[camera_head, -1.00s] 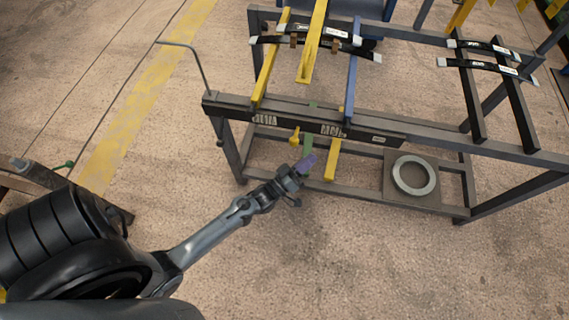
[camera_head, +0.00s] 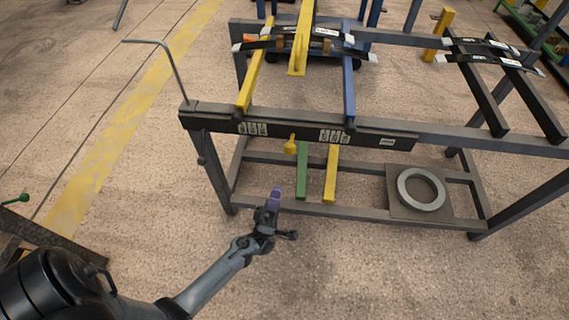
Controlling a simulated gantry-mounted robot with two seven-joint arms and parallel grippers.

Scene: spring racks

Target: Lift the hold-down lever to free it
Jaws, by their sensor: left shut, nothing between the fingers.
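The wide yellow bar (camera_head: 302,42), which looks like the hold-down lever, lies across the leaf springs (camera_head: 325,47) at the top of the rack, its near end towards me. A small yellow knob-ended handle (camera_head: 291,146) hangs below the front beam; I cannot tell what it joins. My left gripper (camera_head: 274,196), with a purple tip, is shut and empty. In the picture it is below the front beam and the yellow handle, apart from both. My right gripper is not in view.
The dark rack's front beam (camera_head: 375,137) spans the view, with a bent rod (camera_head: 165,50) at its left end. Green (camera_head: 303,172) and yellow (camera_head: 332,174) bars show below it. A grey ring (camera_head: 421,189) lies on the lower shelf. The floor in front is clear.

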